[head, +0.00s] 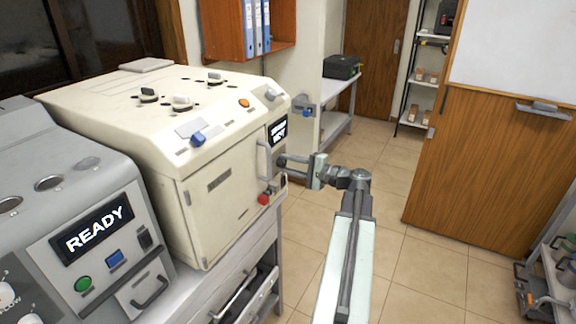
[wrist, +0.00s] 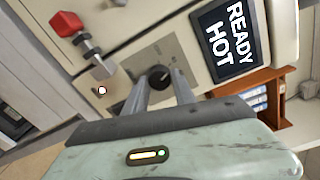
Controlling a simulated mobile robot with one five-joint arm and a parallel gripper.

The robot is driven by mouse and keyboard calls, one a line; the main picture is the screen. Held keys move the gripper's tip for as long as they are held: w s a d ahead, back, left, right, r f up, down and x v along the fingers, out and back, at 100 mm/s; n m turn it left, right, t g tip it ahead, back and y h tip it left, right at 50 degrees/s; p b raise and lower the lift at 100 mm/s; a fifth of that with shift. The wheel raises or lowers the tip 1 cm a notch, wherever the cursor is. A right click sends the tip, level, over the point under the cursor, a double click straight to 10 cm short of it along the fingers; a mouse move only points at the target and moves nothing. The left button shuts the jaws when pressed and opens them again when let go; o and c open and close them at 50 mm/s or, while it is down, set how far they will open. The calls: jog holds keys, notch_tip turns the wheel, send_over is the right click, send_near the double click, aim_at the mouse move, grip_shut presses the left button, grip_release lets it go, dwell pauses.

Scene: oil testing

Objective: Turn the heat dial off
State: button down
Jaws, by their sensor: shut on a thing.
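The black heat dial (wrist: 159,77) sits on a pale plate on the cream machine's front, in the wrist view. My gripper (wrist: 161,82) has its two grey fingers on either side of the dial and is shut on it. In the head view my gripper (head: 284,161) reaches the right end of the cream machine's front (head: 222,190), and I cannot make out the dial there. The machine's display (wrist: 229,38) reads READY HOT in the wrist view; it also shows in the head view (head: 278,131).
A red knob (wrist: 67,24) sticks out from the same panel, near a small lit lamp (wrist: 102,90). A grey machine (head: 95,230) with a READY display stands to the left. The tiled floor (head: 420,265) to the right of my arm is clear.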

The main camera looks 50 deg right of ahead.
jog(key=n, duration=0.4)
jog(key=shift+a+f, duration=0.1)
jog(key=n, duration=0.5)
jog(key=shift+h, duration=0.3)
dwell(0.4)
jog(key=c, duration=1)
grip_release()
jog(key=shift+c, duration=0.2)
jog(key=shift+s, duration=0.1)
jog(key=v, duration=0.7)
jog(key=shift+s, duration=0.4)
